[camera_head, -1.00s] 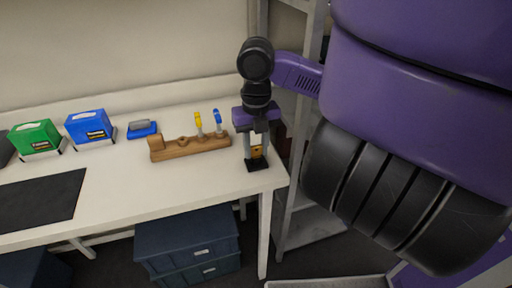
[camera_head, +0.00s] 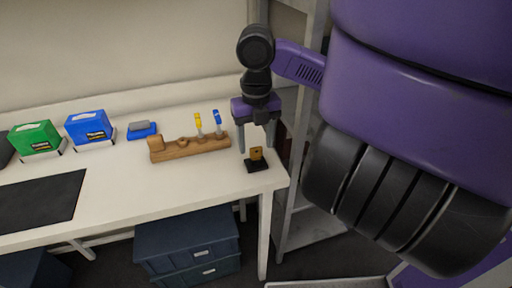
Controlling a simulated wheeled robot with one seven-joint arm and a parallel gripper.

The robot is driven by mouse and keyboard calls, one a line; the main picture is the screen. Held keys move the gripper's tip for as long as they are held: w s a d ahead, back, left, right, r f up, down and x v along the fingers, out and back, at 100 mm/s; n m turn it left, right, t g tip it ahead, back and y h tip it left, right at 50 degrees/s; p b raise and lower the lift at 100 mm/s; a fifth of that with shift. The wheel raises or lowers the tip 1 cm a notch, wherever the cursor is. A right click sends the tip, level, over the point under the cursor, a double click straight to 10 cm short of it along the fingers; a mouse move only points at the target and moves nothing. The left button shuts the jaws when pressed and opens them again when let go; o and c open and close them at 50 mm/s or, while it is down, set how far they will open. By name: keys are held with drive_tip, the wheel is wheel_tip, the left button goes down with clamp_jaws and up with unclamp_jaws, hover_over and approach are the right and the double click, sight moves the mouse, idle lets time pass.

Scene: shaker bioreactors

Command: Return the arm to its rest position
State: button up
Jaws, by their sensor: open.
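My gripper (camera_head: 256,144) is open and hangs over the right end of the white table, with its fingers pointing down and spread apart. Below it and between its fingertips in the picture, a small orange-brown piece (camera_head: 256,154) stands on a black base (camera_head: 256,166) on the table. The gripper holds nothing that I can see. My purple and black arm reaches in from the right and fills much of the right side of the view.
A wooden rack (camera_head: 189,148) holds a yellow-topped tool (camera_head: 198,121) and a blue-topped tool (camera_head: 217,120). A blue box (camera_head: 88,127), green box (camera_head: 34,137) and blue tray (camera_head: 141,131) stand left on the white table (camera_head: 160,192). A grey shelf frame (camera_head: 298,170) stands right.

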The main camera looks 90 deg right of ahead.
wheel_tip(320, 180, up, 5)
idle(0.3)
idle(0.4)
